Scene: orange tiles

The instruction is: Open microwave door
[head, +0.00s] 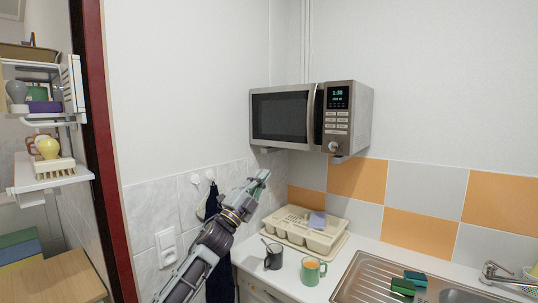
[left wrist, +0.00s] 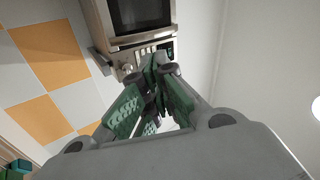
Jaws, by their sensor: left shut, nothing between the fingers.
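The microwave (head: 340,140) is mounted high on the wall at the corner. Its door (head: 280,116) has a dark window and looks closed, with a vertical handle (head: 311,115) at the door's right side. A dark strip lies between the handle and the control panel (head: 338,118). My left gripper (head: 262,176) is below and in front of the microwave's left part, apart from it, fingers shut and empty. In the left wrist view the shut fingers (left wrist: 160,68) point towards the microwave (left wrist: 103,22), seen upside down or tilted. My right gripper is not in view.
Below is a counter with a cream dish rack (head: 300,232), a dark mug (head: 273,257), a green mug (head: 312,270), a metal sink (head: 365,275) and sponges (head: 403,287). A dark red door frame (head: 103,150) and shelves (head: 55,183) stand at left.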

